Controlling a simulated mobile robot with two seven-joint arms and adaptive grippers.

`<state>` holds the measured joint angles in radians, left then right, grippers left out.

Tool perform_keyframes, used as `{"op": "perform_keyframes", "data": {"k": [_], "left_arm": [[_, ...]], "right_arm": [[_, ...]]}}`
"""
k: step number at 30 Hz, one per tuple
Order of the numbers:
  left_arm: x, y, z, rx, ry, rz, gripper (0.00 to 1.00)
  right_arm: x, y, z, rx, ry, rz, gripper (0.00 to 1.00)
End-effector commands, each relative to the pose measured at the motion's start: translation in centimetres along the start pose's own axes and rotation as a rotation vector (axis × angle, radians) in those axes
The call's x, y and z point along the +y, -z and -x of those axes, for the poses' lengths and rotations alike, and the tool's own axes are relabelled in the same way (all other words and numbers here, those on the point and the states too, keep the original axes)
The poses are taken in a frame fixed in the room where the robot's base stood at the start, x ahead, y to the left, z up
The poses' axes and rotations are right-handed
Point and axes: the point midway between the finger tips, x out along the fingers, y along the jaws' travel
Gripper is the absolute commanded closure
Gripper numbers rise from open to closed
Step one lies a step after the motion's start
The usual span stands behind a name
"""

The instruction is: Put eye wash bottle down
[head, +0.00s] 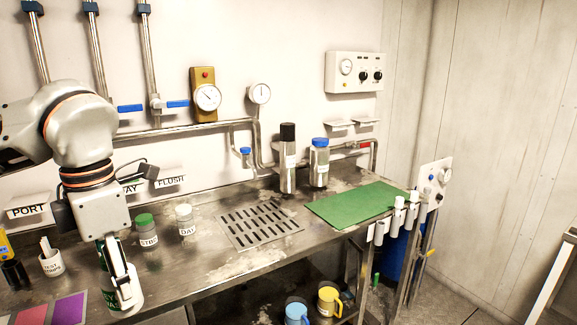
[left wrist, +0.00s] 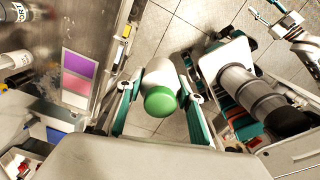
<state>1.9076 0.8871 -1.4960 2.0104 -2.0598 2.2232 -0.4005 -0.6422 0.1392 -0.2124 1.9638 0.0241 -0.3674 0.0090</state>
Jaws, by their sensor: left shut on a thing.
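The eye wash bottle, with a white body and green cap (left wrist: 161,101), is between the fingers of my left gripper (left wrist: 160,88) in the left wrist view. My left gripper (head: 118,272) is shut on it. In the head view the gripper points down at the front left of the steel bench (head: 215,270). Its fingers hide much of the bottle, whose pale lower part shows below them. In the left wrist view the floor shows behind the bottle. What looks like my right gripper shows small at the top right of that view, too unclear to read.
A green-capped jar (head: 148,232) and a white-lidded jar (head: 186,220) stand right of the gripper. A white cup (head: 51,262) stands left. Pink and purple mats (head: 69,308) lie at the front left. A drain grate (head: 258,225) and green mat (head: 355,204) lie farther right.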

Motion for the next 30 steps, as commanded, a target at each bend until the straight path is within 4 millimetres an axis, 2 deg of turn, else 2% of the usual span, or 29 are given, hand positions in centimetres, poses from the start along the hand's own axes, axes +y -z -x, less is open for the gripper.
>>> {"op": "perform_keyframes", "data": {"k": [15, 30], "left_arm": [[0.6, -2.1, -8.1, 0.008, -0.007, -1.088, 0.9], [-0.1, -2.9, -15.5, -0.008, 0.001, -2.097, 0.9]], "right_arm": [[-0.1, -0.4, 0.2, -0.007, 0.002, -0.001, 0.6], [-0.2, -0.6, 0.2, -0.011, 0.002, -0.001, 0.6]]}}
